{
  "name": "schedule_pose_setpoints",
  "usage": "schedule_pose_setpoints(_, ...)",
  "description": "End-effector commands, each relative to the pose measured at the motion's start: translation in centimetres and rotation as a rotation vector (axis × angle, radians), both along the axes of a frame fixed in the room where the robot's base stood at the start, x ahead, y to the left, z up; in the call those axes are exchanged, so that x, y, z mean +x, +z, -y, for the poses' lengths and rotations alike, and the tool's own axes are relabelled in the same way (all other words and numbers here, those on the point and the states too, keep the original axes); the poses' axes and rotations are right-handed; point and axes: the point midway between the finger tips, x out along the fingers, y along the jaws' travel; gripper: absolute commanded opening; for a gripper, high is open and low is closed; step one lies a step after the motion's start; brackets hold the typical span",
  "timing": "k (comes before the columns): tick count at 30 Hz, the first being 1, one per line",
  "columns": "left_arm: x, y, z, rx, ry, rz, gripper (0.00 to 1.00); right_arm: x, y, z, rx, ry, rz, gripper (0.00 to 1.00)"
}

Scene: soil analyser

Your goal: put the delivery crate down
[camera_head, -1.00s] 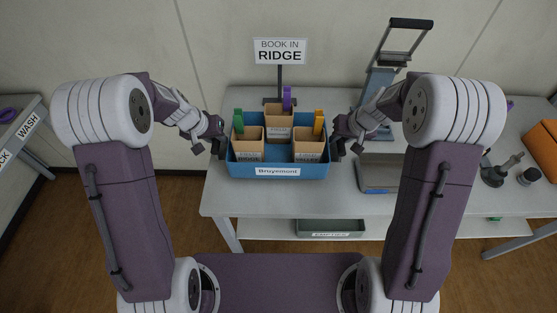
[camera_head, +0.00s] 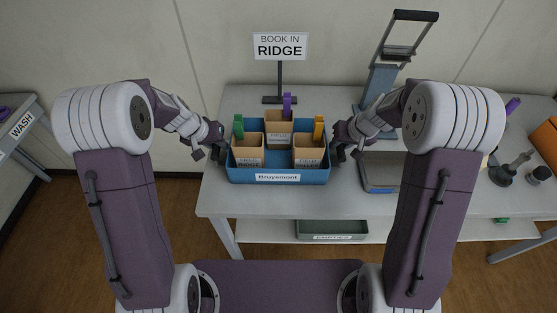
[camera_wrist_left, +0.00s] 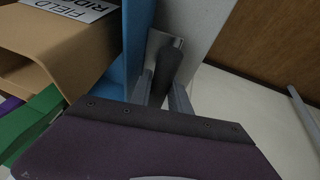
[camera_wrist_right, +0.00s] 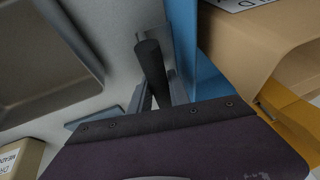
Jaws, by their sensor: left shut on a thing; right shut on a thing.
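My left gripper (camera_head: 221,152) is shut on the crate's left handle, a dark bar in the left wrist view (camera_wrist_left: 176,62). My right gripper (camera_head: 337,152) is shut on the right handle, which shows in the right wrist view (camera_wrist_right: 150,62). The crate looks level. I cannot tell whether its underside touches the tabletop.
A sign reading BOOK IN RIDGE (camera_head: 280,46) stands behind the crate. A blue-grey press (camera_head: 378,85) and a grey tray-like device (camera_head: 380,178) are to the right. A grey bin (camera_head: 331,229) sits on the lower shelf. The tabletop left of the crate is clear.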

Motion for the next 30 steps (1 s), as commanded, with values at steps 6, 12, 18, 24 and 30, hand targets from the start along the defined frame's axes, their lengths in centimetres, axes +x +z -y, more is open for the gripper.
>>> schedule_pose_setpoints(6,0.1,0.0,-0.1,0.002,0.002,0.002,0.44,0.0,0.0,0.1,-0.002,-0.002,0.002,0.44)
schedule_pose_setpoints(12,0.0,0.0,-0.1,0.001,0.001,0.001,0.44,0.0,0.0,0.1,-0.001,-0.001,0.001,0.44)
schedule_pose_setpoints(18,-0.2,0.5,-0.1,0.0,0.0,0.002,0.44,0.0,0.0,0.0,0.0,0.0,0.0,0.44)
schedule_pose_setpoints(24,-1.2,3.3,-0.7,0.001,0.002,0.006,0.44,0.0,0.0,0.0,0.0,0.0,0.0,0.44)
schedule_pose_setpoints(30,-2.4,6.0,-1.3,0.002,0.001,0.004,0.44,0.0,0.0,0.0,0.0,0.0,0.0,0.44)
